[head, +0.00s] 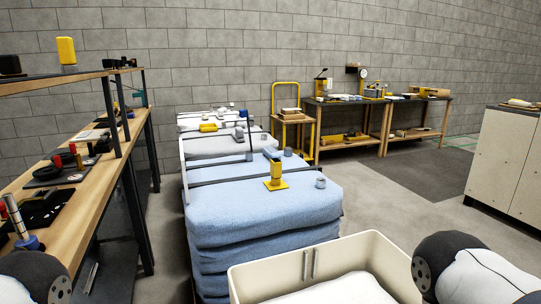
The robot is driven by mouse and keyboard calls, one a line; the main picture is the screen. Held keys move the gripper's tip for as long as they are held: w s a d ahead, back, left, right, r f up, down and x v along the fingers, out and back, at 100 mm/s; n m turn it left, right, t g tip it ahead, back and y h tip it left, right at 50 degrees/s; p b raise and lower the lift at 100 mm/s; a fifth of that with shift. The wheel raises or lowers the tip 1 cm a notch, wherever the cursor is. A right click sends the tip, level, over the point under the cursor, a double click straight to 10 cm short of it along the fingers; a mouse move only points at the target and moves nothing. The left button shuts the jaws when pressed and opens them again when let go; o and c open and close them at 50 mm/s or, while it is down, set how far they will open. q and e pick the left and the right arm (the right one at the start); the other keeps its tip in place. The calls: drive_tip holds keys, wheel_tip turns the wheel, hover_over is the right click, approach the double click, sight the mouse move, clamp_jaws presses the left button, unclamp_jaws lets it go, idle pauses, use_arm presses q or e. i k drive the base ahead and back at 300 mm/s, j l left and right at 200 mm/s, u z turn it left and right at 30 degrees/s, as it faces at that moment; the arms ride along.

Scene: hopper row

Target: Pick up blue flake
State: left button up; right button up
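A pale blue, speckled, block-like mass (245,215) stands in the middle of the head view, with soft, layered sides. It is the nearest blue material, and I cannot tell whether it is loose flake or filled bags. More blue material (227,172) lies just behind it, across a dark bar. A yellow fixture (276,172) and a small grey cylinder (321,182) stand on top of the nearest block. Dark and white parts of my arms show at the bottom left and bottom right corners. Neither gripper is in view.
A cream bin (388,260) with white contents stands close in front. A wooden bench (92,175) with tools runs along the left. White blocks (205,145), a yellow cart (292,125) and workbenches (345,101) stand behind. Cream cabinets (505,155) stand right; floor (385,205) between is clear.

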sight(270, 153)
drive_tip(key=l+z, duration=0.15)
drive_tip(key=z, duration=0.85)
drive_tip(key=i+l+z, duration=0.15)
drive_tip(key=l, duration=0.25)
drive_tip(key=i+l+z, duration=0.15)
drive_tip(key=l, duration=0.25)
drive_tip(key=i+l+z, duration=0.15)
drive_tip(key=l, duration=0.2)
drive_tip(key=i+l+z, duration=0.15)
drive_tip(key=l, duration=0.2)
drive_tip(key=i+l+u, duration=0.15)
drive_tip(key=i+l, duration=0.15)
drive_tip(key=i, duration=0.3)
drive_tip(key=i+l+u, duration=0.15)
drive_tip(key=i+l, duration=0.25)
drive_tip(key=i, duration=0.2)
drive_tip(key=i+l+u, duration=0.15)
drive_tip(key=i+l, duration=0.3)
drive_tip(key=i, duration=0.15)
drive_tip(key=i+j+u, duration=0.15)
drive_tip(key=i+u, duration=0.25)
drive_tip(key=i+j+u, duration=0.1)
drive_tip(key=u, duration=0.3)
drive_tip(key=i+u, duration=0.4)
drive_tip(key=i+l+u, duration=0.2)
drive_tip(key=u, duration=0.2)
drive_tip(key=i+l+u, duration=0.25)
drive_tip(key=i+u, duration=0.15)
